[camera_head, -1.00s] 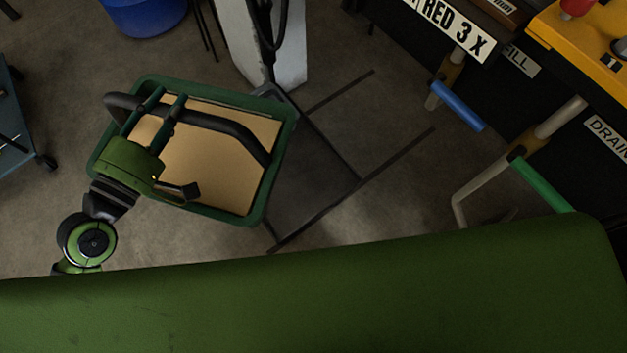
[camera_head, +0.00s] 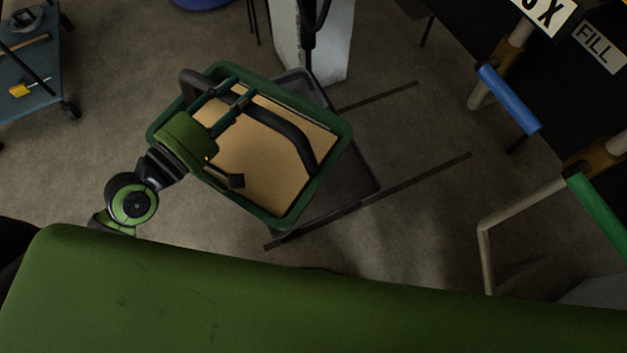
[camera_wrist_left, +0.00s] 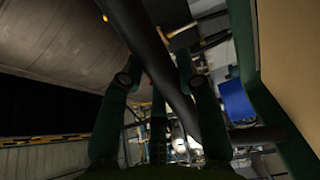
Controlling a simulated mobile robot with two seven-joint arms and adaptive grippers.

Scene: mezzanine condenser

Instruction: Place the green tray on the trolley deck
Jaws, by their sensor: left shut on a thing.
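The green tray (camera_head: 333,160) has a tan panel (camera_head: 255,165) inside and a thick dark curved handle (camera_head: 296,140) over it. My left gripper (camera_head: 237,90) is shut on this handle. In the left wrist view the black handle (camera_wrist_left: 150,45) passes between the green fingers, with the tray's rim (camera_wrist_left: 243,45) at the right. The tray hangs over part of a low dark grey platform (camera_head: 352,178), probably the trolley deck, and hides much of it. I cannot tell the gap between them. My right gripper is not in view.
A pale post (camera_head: 325,45) stands at the platform's far side. Dark stripes (camera_head: 420,174) mark the floor. Pipes with a blue grip (camera_head: 508,98) and a green grip (camera_head: 600,215) stand at the right. A blue-grey wheeled cart (camera_head: 40,70) is at upper left.

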